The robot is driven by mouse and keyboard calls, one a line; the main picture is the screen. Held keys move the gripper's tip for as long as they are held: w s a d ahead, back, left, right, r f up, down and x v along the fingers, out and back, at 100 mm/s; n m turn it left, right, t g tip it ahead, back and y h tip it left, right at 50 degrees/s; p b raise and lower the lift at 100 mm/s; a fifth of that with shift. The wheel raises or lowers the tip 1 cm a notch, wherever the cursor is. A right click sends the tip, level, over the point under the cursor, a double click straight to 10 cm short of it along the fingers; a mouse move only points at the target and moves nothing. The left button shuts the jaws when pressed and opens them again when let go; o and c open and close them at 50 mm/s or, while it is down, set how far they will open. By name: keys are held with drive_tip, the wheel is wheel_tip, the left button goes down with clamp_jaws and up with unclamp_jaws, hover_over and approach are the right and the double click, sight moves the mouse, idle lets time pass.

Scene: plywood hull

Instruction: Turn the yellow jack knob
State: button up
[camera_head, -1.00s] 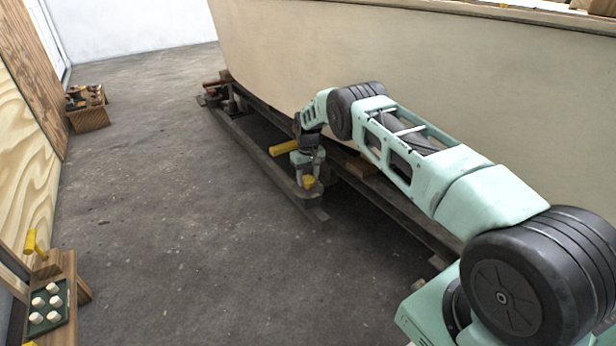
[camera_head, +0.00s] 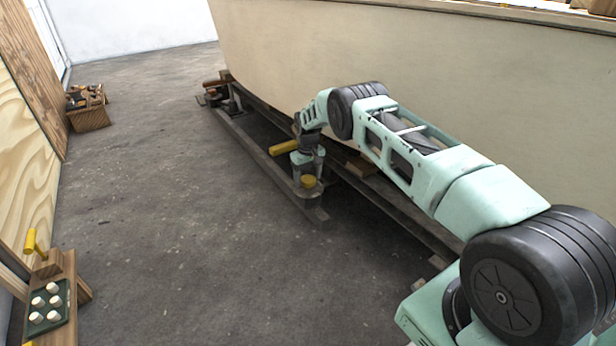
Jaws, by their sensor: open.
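The yellow jack knob (camera_head: 308,181) shows as a small round yellow shape low on the jack, near the close end of the dark rail beside the hull. My gripper (camera_head: 307,164) points down at the jack, just above and behind the knob in this view. It is open. Its fingers are small here and partly merge with the jack, so I cannot tell whether they touch the knob. A yellow bar (camera_head: 284,147) sticks out to the left of my wrist.
The pale plywood hull (camera_head: 430,75) rises close behind my arm. A dark rail (camera_head: 250,145) runs along the floor. Open floor (camera_head: 180,200) lies to the left.

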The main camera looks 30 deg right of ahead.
sight(308, 179)
drive_tip(key=shift+r, duration=0.15)
wheel_tip(308, 179, up, 17)
drive_tip(key=p, duration=0.7)
drive_tip(key=shift+p, duration=0.3)
